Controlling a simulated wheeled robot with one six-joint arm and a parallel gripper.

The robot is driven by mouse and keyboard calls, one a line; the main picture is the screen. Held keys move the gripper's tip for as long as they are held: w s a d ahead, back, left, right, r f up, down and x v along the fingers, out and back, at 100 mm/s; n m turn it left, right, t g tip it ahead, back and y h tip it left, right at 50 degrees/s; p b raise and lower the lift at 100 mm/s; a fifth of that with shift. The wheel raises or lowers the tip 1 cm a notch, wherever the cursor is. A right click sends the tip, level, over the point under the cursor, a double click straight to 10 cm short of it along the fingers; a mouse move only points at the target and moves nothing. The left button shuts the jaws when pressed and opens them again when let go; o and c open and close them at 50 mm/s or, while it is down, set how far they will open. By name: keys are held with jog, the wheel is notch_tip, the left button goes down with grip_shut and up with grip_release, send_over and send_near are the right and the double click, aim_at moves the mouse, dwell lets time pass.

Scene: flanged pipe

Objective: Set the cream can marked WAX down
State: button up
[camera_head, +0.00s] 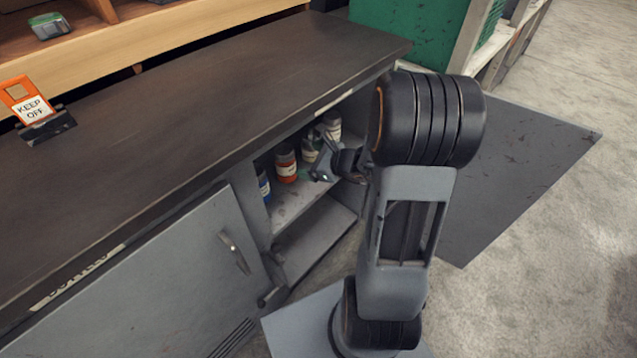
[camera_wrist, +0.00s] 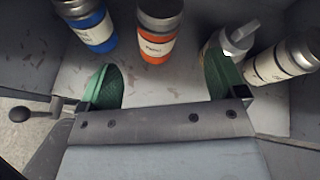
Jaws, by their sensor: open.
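A cream can (camera_wrist: 283,60) with a grey cap is at the right in the wrist view; its label is too small to read surely. In the head view a pale can (camera_head: 332,124), apparently the same one, is at the far end of the cabinet shelf (camera_head: 296,203). My gripper (camera_wrist: 164,82) is open and empty, with its green fingertips apart over the shelf. It also shows at the cabinet opening in the head view (camera_head: 323,167). The cream can is outside the fingers, beyond the right one.
An orange can (camera_wrist: 157,42) stands ahead, between the finger lines. A blue can (camera_wrist: 95,30) is at the left. A pale spouted bottle (camera_wrist: 232,40) is partly hidden behind the right finger. The worktop (camera_head: 190,105) overhangs the shelf. An open cabinet door (camera_head: 510,170) lies beyond my arm.

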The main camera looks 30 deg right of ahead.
jog(key=s+a+r+n+g+y, duration=0.1)
jog(key=s+a+r+n+g, duration=0.1)
jog(key=s+a+n+g, duration=0.45)
jog(key=s+a+r+n+g, duration=0.1)
jog(key=s+a+r+n, duration=0.2)
jog(key=n, duration=0.6)
jog(key=s+d+r+n+h, duration=0.2)
jog(key=s+n+h, duration=0.5)
jog(key=n, duration=0.4)
jog(key=shift+d+g, duration=0.35)
jog(key=shift+d, duration=0.1)
jog(key=shift+r, duration=0.15)
